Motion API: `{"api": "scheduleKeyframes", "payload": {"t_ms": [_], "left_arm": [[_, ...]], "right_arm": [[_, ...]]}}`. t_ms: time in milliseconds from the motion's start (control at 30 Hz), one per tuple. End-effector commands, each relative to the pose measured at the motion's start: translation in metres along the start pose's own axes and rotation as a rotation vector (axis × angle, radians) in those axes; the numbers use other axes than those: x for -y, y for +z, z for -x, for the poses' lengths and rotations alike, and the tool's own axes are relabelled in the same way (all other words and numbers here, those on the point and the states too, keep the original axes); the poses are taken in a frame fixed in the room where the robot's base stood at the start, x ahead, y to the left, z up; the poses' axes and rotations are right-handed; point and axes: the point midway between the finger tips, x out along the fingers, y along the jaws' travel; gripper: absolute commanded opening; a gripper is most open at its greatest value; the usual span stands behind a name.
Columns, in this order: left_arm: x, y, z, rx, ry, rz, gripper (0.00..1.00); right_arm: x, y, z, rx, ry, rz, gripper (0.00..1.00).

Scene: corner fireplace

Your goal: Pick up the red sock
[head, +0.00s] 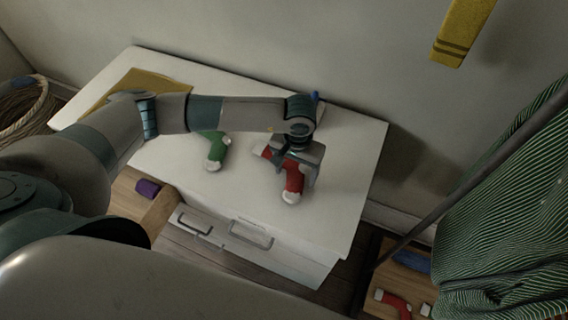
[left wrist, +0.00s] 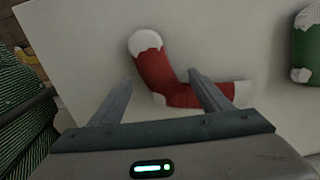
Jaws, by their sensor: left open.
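A red sock (head: 293,180) with white toe and cuff lies on the white cabinet top, right of its middle. My left gripper (head: 298,170) is above the sock and partly covers it in the head view. In the left wrist view the red sock (left wrist: 158,76) lies beyond and between the two open fingers (left wrist: 160,98), with its lower part partly hidden behind the right finger. The fingers are apart and hold nothing. I cannot tell the exact height of the fingers above the sock. My right gripper is not in view.
A green sock (head: 217,150) lies left of the red one on the white cabinet (head: 340,150). A yellow flat item (head: 165,82) lies at its far left. Another red sock (head: 394,302) is low at right, near striped green cloth (head: 505,215). A yellow sock (head: 462,30) hangs by the wall.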

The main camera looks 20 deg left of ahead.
Motion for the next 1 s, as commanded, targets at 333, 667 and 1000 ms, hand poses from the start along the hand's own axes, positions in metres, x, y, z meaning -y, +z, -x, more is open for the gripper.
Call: {"api": "scheduleKeyframes", "payload": {"t_ms": [333, 667, 1000], "left_arm": [[0.0000, 0.0000, -0.0012, 0.000, 0.000, 0.000, 0.71], [0.0000, 0.0000, -0.0010, 0.000, 0.000, 0.000, 0.28], [-0.0001, -0.0001, -0.0006, -0.001, 0.000, 0.000, 0.28]], "right_arm": [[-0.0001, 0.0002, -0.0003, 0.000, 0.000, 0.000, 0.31], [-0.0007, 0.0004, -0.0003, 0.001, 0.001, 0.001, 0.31], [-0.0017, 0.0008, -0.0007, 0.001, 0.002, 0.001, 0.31]]}}
